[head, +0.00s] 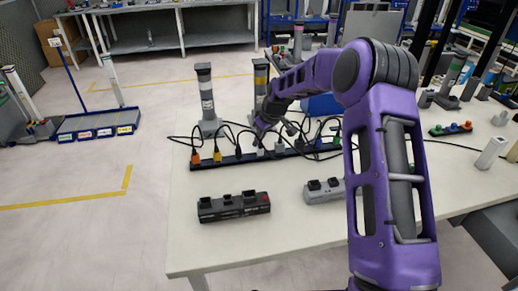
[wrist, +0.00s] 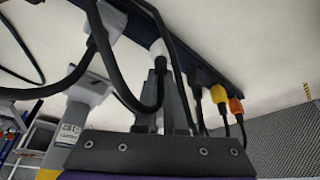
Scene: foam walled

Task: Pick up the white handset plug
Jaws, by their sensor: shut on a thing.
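The white handset plug (head: 260,153) stands in the long dark power strip (head: 230,161) on the table. In the wrist view the white plug (wrist: 158,48) is at the tips of my gripper's fingers (wrist: 164,72), with its black cable hanging in a loop. My gripper (head: 259,143) is shut on the plug, and its fingers partly cover it. The plug still appears to touch the strip; how deep it sits I cannot tell.
A grey-white plug (wrist: 100,28) is close beside it. Yellow (head: 217,155) and orange (head: 195,157) plugs sit farther left. Loose black cables run behind the strip. A black block (head: 234,207) and grey block (head: 322,192) lie in front. A grey post (head: 206,100) stands behind.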

